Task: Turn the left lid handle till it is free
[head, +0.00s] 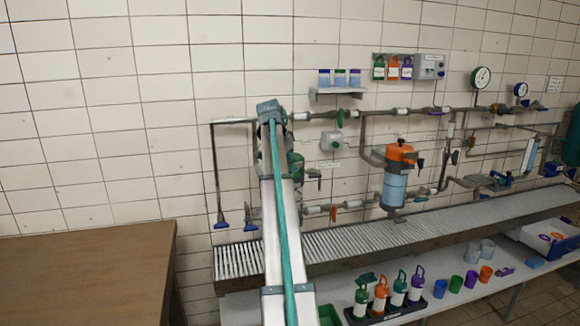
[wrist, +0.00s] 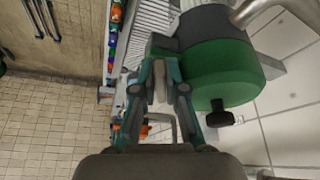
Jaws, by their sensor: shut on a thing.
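The left filter housing has a green lid (wrist: 222,72), large at the right of the wrist view, with a black knob (wrist: 220,116) sticking out of it. In the head view the green housing (head: 298,167) is partly hidden behind my arm. My gripper (wrist: 160,80) is right beside the green lid in the wrist view. Its fingers are closed on a small greyish part, which I take to be the left lid handle; the fingers hide most of it. In the head view my gripper is hidden behind my arm.
To the right stands another housing with an orange lid (head: 399,154) and blue body. Pipes with valves run along the tiled wall. A slatted grating (head: 340,240) lies below, with bottles and cups on a lower shelf. A brown table (head: 85,270) stands at left.

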